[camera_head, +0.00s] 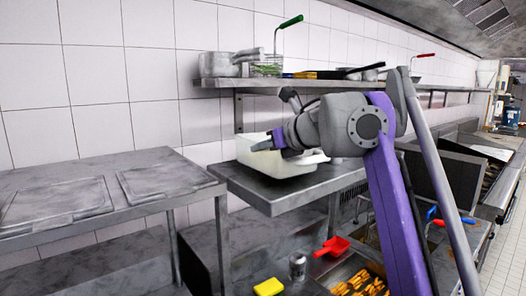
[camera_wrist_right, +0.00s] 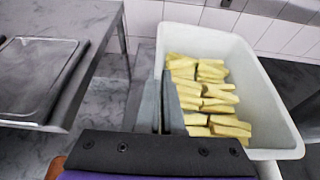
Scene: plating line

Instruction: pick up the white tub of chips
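The white tub (camera_head: 262,160) stands upright on the steel table by the wall, partly hidden behind my right arm in the head view. In the right wrist view the tub (camera_wrist_right: 262,95) holds pale yellow chips (camera_wrist_right: 205,95) in a loose layer. My right gripper (camera_head: 275,142) is at the tub's left side, pointing at its rim. In the wrist view its two fingers (camera_wrist_right: 161,100) are close together on either side of the tub's near-left wall, one inside and one outside. They look closed on that wall. My left gripper is not in view.
A steel counter (camera_head: 100,170) with lids stands at the left, with a gap before the tub's table (camera_head: 275,200). A wall shelf (camera_head: 300,83) with pans and a basket hangs above. A yellow sponge (camera_head: 268,287), a can (camera_head: 297,266) and a red scoop (camera_head: 333,246) are below.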

